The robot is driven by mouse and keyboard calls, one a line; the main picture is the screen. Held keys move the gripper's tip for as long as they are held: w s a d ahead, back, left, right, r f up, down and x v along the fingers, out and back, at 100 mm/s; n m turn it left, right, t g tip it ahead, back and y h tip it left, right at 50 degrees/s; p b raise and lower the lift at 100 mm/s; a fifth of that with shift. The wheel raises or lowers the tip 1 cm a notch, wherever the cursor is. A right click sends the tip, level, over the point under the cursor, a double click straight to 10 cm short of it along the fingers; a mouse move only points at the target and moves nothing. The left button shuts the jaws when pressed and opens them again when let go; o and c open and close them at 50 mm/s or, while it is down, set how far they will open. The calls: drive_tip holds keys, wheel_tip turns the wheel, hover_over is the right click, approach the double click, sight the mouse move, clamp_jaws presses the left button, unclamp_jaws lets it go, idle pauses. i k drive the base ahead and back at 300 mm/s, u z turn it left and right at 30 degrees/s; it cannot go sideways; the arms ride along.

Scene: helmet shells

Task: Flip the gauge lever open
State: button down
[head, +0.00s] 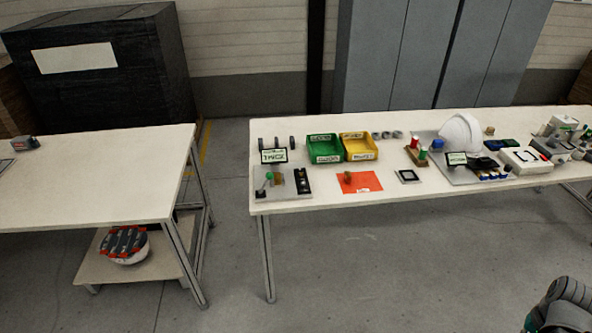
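A gauge station stands at the left end of the long right-hand table in the head view. It has a grey plate (292,188), a small display (273,156) behind it, and a green-tipped part (269,176) that looks like a lever knob. The lever's exact position is too small to tell. A black panel (302,181) sits at the plate's right side. My gripper is not in view; only a dark rounded part of my arm shows at the lower right corner, well away from the gauge.
The table (330,204) also bears a green bin (324,146), a yellow bin (357,148), an orange mat (374,186) with a small brown object, and a white helmet shell (461,133). A second table (110,180) stands left, with open floor between.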

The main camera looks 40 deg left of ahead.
sight(269, 176)
drive_tip(key=u, duration=0.4)
drive_tip(key=i, duration=0.9)
drive_tip(key=u, duration=0.85)
